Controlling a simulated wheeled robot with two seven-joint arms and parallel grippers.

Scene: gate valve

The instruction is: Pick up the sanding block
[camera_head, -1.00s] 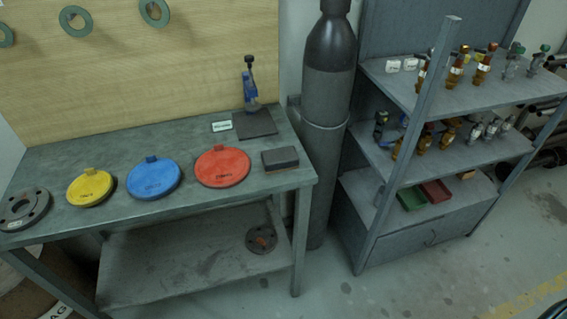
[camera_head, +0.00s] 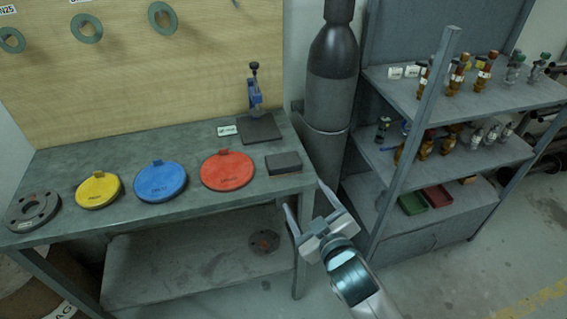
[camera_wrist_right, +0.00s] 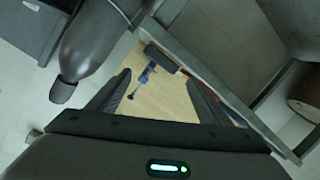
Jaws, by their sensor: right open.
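The sanding block (camera_head: 283,163) is a dark grey block with a brownish lower part. It lies on the workbench (camera_head: 120,221) near the right front corner, right of the red disc. My right gripper (camera_head: 305,201) is open and empty. In the head view it appears just below and right of the block, by the bench's right end, and does not touch the block. In the right wrist view the open fingers (camera_wrist_right: 158,95) frame the wooden board and a blue tool; I cannot clearly identify the block there. My left gripper is not in view.
Red (camera_head: 227,170), blue (camera_head: 160,181) and yellow (camera_head: 98,190) discs and a grey flange (camera_head: 33,211) line the bench. A blue tool (camera_head: 254,92) stands behind on a dark plate (camera_head: 260,128). A gas cylinder (camera_head: 332,90) and a shelf rack (camera_head: 440,150) stand to the right.

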